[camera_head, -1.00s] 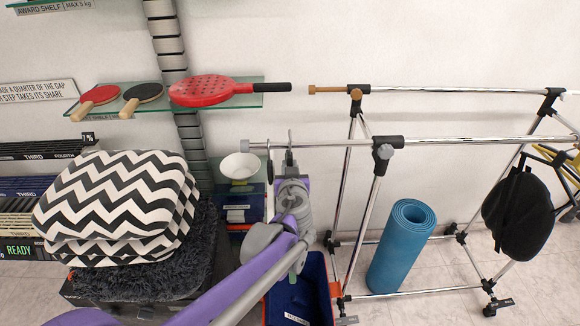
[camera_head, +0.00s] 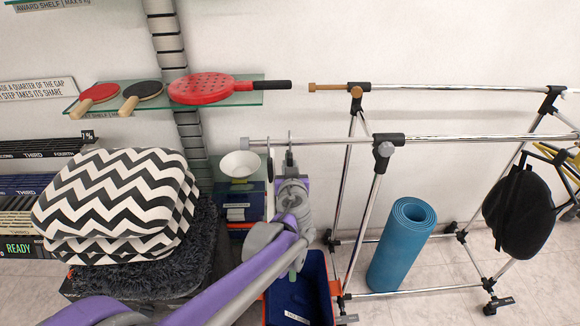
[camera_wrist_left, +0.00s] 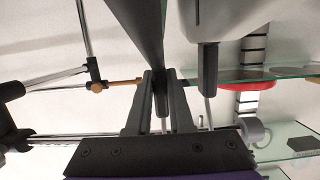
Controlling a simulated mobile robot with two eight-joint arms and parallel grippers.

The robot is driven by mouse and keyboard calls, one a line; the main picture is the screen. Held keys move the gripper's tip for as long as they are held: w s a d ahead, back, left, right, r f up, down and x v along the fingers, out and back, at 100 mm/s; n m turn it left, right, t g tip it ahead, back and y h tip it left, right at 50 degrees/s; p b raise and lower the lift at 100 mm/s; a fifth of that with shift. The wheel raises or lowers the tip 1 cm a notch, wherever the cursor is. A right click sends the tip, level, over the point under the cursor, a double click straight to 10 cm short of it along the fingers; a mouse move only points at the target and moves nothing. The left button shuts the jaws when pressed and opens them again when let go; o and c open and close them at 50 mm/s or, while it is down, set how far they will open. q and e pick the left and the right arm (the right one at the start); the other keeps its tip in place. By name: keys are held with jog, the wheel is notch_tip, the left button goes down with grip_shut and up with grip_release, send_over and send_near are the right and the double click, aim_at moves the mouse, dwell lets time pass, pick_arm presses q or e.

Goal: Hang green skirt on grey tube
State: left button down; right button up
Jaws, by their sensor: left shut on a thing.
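The grey tube (camera_head: 320,141) is the rack's front chrome rail, and its grey end cap (camera_head: 245,145) points left. The cap also shows in the wrist view (camera_wrist_left: 251,129). My left gripper (camera_head: 289,160) is at this left end, close below the rail. In the wrist view its fingers (camera_wrist_left: 161,85) are shut on a dark bar (camera_wrist_left: 140,35), which may be part of a hanger. Thin metal hooks (camera_head: 290,140) stand at the rail; I cannot tell if they rest on it. My right gripper is not in view.
The rear rail has a brown end (camera_head: 326,89). A blue rolled mat (camera_head: 402,245) stands under the rack, and a black bag (camera_head: 519,212) hangs at its right. A glass shelf (camera_head: 150,105) holds paddles. A blue bin (camera_head: 300,290) is below my arm.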

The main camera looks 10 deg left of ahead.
pick_arm(q)
jog(key=shift+w+f, duration=0.15)
jog(key=shift+f, duration=0.25)
jog(key=shift+w+a+f, duration=0.1)
jog(key=shift+w+f, duration=0.05)
jog(key=shift+f, duration=0.1)
jog(key=shift+f, duration=0.3)
dwell(0.5)
jog(key=c, duration=0.7)
grip_release()
jog(key=shift+s, duration=0.2)
jog(key=v, duration=1.1)
jog(key=shift+w, duration=0.1)
